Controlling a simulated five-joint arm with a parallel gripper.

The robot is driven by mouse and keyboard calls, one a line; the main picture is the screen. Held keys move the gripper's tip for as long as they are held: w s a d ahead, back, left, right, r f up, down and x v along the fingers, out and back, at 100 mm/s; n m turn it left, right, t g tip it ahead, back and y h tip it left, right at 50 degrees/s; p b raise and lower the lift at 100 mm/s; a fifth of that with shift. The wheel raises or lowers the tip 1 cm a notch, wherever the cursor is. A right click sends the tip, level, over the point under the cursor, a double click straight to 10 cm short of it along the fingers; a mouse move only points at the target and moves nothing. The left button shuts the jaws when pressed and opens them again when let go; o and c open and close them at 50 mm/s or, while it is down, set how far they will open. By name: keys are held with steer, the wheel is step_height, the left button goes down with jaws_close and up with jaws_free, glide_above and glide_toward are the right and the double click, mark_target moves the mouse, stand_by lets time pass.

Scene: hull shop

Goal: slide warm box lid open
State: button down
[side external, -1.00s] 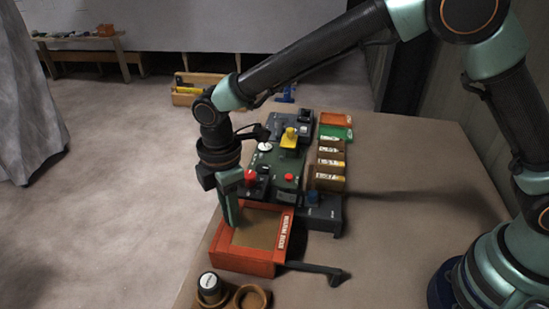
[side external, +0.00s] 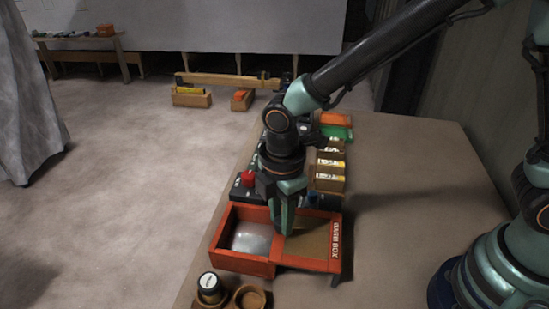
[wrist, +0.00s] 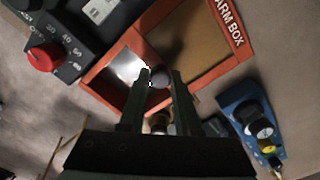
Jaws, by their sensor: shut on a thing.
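The warm box (side external: 240,264) is an orange-red box at the table's near left edge. Its lid (side external: 315,243), a brown panel in an orange-red frame lettered WARM BOX, sits off to the right. The left part of the box is open and shows a pale, lit inside (side external: 250,238). My gripper (side external: 283,231) points down at the lid's left end. In the wrist view the lid (wrist: 195,40) lies beyond my fingers (wrist: 158,82), which are shut on a small round grey knob (wrist: 159,76) at the lid's edge.
A dark control unit with a red knob (side external: 248,179) stands behind the box, partly hidden by my arm. Labelled small boxes (side external: 330,168) stand to its right. The table's right side is clear.

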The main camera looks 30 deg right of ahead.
steer(key=c, duration=0.6)
jaws_free()
step_height(320, 180, up, 12)
steer(key=shift+r, duration=0.15)
steer(key=s+d+r+m+t, duration=0.1)
steer(key=d+r+m+t, duration=0.1)
steer(key=d+m, duration=0.7)
steer(key=s+d+r+m+t, duration=0.1)
steer(key=d+r+m+t, duration=0.1)
steer(key=d+m, duration=0.7)
steer(key=d+t, duration=0.1)
steer(key=d, duration=0.3)
steer(key=shift+s+t, duration=0.3)
steer(key=shift+s, duration=0.1)
